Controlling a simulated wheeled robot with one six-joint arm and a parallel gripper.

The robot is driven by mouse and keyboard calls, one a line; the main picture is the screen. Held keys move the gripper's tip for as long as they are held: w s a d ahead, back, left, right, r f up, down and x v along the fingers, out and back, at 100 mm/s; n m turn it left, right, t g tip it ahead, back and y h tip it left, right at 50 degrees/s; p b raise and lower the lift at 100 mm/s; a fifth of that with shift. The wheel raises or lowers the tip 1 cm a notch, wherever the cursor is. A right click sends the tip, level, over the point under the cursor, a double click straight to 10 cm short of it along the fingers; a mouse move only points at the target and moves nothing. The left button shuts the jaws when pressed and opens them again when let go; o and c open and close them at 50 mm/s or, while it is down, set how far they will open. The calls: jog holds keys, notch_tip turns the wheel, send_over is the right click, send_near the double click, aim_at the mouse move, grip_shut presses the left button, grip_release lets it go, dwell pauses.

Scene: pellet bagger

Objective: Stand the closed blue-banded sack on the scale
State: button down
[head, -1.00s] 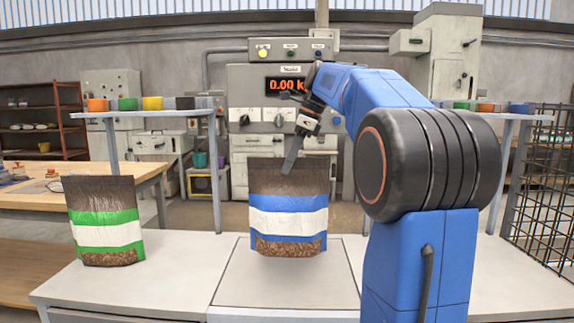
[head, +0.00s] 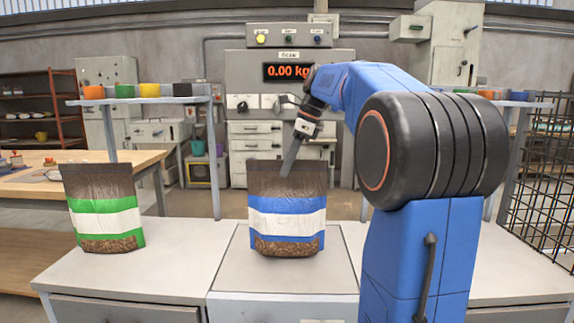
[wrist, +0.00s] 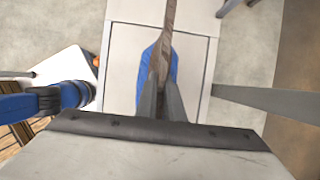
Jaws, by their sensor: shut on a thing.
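The blue-banded sack (head: 287,205) is brown with blue and white bands and a clear lower window showing pellets. It is upright over the scale plate (head: 240,270) in the middle of the counter. My gripper (head: 288,168) is shut on the sack's top edge. The wrist view shows my gripper's fingers (wrist: 162,105) on both sides of the sack's thin top (wrist: 167,40). I cannot tell whether the sack's bottom touches the plate. The scale display (head: 288,72) reads 0.00 kg.
A green-banded sack (head: 104,210) stands on the counter (head: 185,250) to the left. Raised shelves with coloured cups (head: 125,90) stand behind on both sides. A black wire cage (head: 545,180) is at the far right. The counter between the two sacks is clear.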

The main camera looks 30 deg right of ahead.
jog(key=shift+f, duration=0.4)
jog(key=c, duration=1.8)
grip_release()
jog(key=shift+f, duration=0.1)
jog(key=v, duration=1.7)
jog(key=shift+r, duration=0.25)
jog(key=shift+d, duration=0.1)
